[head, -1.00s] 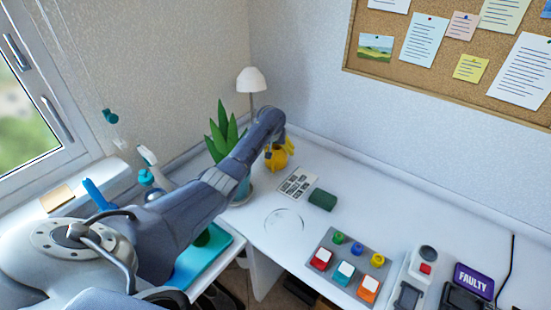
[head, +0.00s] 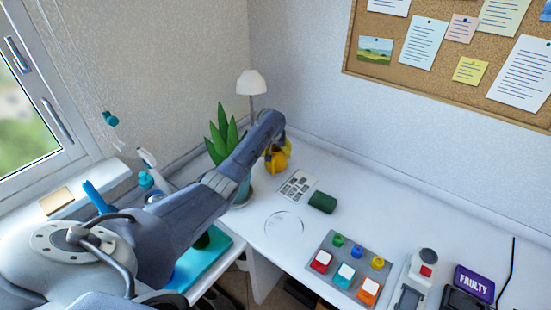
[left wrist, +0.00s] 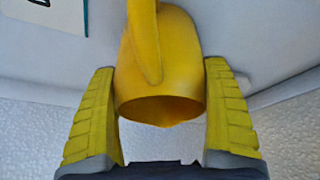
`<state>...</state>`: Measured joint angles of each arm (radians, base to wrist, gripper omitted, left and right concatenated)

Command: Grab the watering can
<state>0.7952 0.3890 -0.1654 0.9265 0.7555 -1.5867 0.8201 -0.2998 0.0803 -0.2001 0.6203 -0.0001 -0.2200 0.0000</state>
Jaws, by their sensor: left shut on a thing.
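The yellow watering can (head: 278,159) is on the white desk at the back, beside the potted plant, partly hidden by my left arm in the head view. In the left wrist view the watering can (left wrist: 165,70) sits between my two yellow fingers, its dark opening facing the camera. My left gripper (left wrist: 163,110) is shut on the can, one finger at each side of its body. In the head view my left gripper (head: 277,145) is mostly hidden behind its own arm. My right gripper is not in view.
A potted plant (head: 220,138) and a white lamp (head: 251,82) stand close to the arm. A white calendar-like card (head: 297,185), a green block (head: 322,202) and a clear disc (head: 284,222) lie nearby. A grey button panel (head: 352,262) is further right.

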